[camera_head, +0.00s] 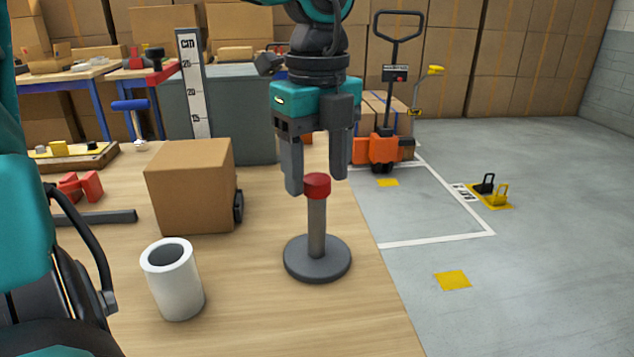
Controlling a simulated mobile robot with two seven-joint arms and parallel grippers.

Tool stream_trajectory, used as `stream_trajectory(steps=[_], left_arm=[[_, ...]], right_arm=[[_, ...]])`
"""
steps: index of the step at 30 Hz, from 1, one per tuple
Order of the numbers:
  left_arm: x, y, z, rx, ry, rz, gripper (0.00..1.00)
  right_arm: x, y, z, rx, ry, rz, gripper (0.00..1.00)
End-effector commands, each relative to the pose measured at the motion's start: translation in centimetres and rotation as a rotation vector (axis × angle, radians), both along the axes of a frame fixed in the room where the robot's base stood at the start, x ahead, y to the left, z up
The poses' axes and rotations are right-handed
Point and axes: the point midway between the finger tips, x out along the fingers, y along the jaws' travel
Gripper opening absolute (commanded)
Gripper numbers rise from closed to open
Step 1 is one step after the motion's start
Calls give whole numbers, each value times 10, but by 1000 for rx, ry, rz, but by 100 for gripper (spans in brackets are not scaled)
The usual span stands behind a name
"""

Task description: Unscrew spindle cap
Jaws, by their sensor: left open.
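A red spindle cap (317,186) sits on top of an upright grey spindle (316,229). The spindle rises from a round dark base (317,262) on the wooden table. My left gripper (315,183) points down from above with its fingers spread, one on each side of the cap in the picture. The fingertips are about level with the cap, and I cannot tell whether either touches it. The gripper is open and holds nothing. A white hollow cylinder (181,294) stands upright on the table, left of the spindle. My right gripper is not in view.
A cardboard box (189,187) stands behind the white cylinder. A dark bar (96,217) and red blocks (80,187) lie at left. A grey bin (237,112) and measuring board (191,82) are behind. The table (365,318) is clear right of the spindle, up to its edge.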

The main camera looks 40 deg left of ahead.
Motion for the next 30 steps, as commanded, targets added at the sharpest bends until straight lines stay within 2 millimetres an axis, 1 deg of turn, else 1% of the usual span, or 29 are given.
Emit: stream_trajectory(steps=[3,10,14,20,30], left_arm=[[0,0,0,-4,1,-175,62],[0,0,1,-3,1,-512,62],[0,0,0,-3,1,-645,62],[0,0,0,-2,0,-746,62],[0,0,1,-3,1,-1226,62]], right_arm=[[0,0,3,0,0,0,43],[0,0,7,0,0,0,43],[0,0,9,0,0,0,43],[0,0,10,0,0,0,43],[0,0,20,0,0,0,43]])
